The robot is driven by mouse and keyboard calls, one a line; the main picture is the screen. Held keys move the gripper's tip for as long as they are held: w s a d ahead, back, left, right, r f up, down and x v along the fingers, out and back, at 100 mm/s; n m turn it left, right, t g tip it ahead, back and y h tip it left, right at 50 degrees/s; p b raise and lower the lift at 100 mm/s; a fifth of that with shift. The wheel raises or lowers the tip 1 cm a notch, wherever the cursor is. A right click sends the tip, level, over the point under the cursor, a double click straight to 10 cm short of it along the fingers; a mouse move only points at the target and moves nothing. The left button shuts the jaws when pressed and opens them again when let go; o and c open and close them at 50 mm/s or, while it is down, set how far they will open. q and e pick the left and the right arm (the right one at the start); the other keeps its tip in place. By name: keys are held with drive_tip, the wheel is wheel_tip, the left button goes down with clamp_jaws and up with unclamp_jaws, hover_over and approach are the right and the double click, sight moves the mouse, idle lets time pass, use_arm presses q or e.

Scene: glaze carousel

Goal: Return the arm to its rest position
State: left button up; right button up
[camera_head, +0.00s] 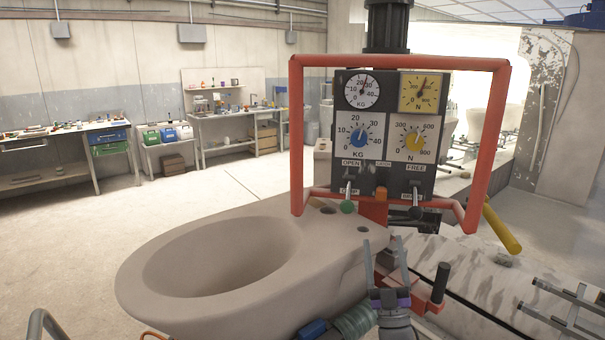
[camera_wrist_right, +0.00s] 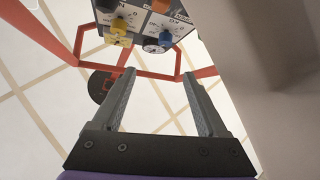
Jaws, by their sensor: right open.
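My right gripper (camera_head: 384,244) points up at the lower middle of the head view, its two grey fingers spread and nothing between them. In the right wrist view the same gripper (camera_wrist_right: 157,76) is open, with floor and part of a red frame showing between the fingers. It is below the black control box (camera_head: 391,130), apart from it as far as I can tell. The box also shows upside down at the top of the wrist view (camera_wrist_right: 145,22). My left gripper is not in view.
A red tube frame (camera_head: 296,140) surrounds the control box. A large unglazed toilet bowl (camera_head: 150,262) lies left of my right gripper. A yellow handle (camera_head: 501,229) sticks out at right. Workbenches (camera_head: 240,117) stand along the far wall; floor at left is clear.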

drive_tip(key=s+f+m+g+h+p, duration=0.1)
drive_tip(key=s+f+m+g+p, duration=0.1)
drive_tip(key=s+f+g, duration=0.4)
drive_tip(key=s+f+m+g+h+p, duration=0.1)
drive_tip(key=s+f+g, duration=0.6)
drive_tip(key=s, duration=0.9)
drive_tip(key=s+f+m+g+h+p, duration=0.1)
drive_tip(key=s+f+m+g+p, duration=0.2)
drive_tip(key=s+f+g, duration=0.3)
drive_tip(key=s+g+p, duration=0.1)
drive_tip(key=s+g, duration=0.2)
drive_tip(key=s, duration=0.3)
drive_tip(key=shift+a+f+m+g+p, duration=0.15)
drive_tip(key=shift+f+m+g+p, duration=0.15)
drive_tip(key=shift+f+m+p, duration=0.1)
